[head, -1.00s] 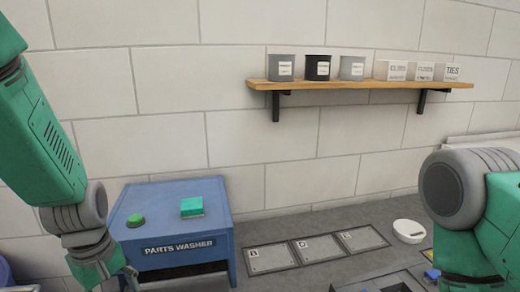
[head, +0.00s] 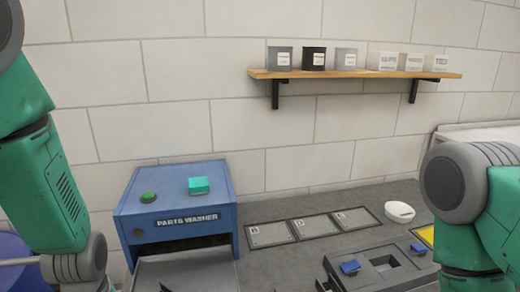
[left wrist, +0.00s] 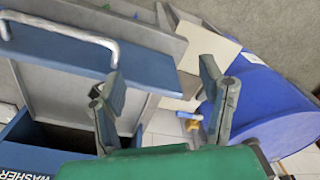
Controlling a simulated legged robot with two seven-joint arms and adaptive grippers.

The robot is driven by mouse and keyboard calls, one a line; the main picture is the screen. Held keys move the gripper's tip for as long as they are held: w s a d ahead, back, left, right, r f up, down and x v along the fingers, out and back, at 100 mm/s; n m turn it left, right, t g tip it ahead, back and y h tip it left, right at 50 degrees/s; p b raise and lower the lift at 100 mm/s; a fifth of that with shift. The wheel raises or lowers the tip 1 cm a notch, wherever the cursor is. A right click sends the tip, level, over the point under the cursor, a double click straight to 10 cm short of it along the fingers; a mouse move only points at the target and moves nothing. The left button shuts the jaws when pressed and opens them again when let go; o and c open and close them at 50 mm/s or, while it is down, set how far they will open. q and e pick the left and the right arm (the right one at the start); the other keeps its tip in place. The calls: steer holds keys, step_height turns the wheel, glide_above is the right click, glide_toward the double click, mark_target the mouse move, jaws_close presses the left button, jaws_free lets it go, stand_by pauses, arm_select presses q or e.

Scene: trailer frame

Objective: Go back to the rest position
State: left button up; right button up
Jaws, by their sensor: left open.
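My left arm hangs down the left side of the head view; its gripper is out of that frame. In the left wrist view my left gripper (left wrist: 162,88) is open, its two fingers apart with nothing between them. It is beside the parts washer's lowered door (left wrist: 150,68), which has a pale bar handle (left wrist: 70,30). The blue parts washer (head: 130,212) stands left of centre in the head view, its front open and dark inside. My right arm shows at the right edge; its gripper is out of view.
A blue round bin (left wrist: 265,100) is close to my left gripper's right finger. On the bench are square plates (head: 270,235), a white bowl (head: 399,213) and a grey fixture (head: 350,282) with blue parts. A wall shelf (head: 360,74) holds several boxes.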

arm_select(q)
steer(key=s+f+m, duration=0.4)
steer(key=s+f, duration=0.4)
steer(key=s, duration=0.3)
steer(key=s+f+m, duration=0.5)
steer(key=s+f, duration=0.3)
steer(key=s, duration=0.2)
step_height(320, 180, down, 17)
steer(key=w+d+b, duration=0.1)
steer(key=w+b, duration=0.1)
steer(key=b, duration=1.6)
steer(key=shift+w+m+t+h+b, duration=0.25)
steer(key=shift+m+t+h+b, duration=0.05)
steer(key=shift+m+b, duration=0.1)
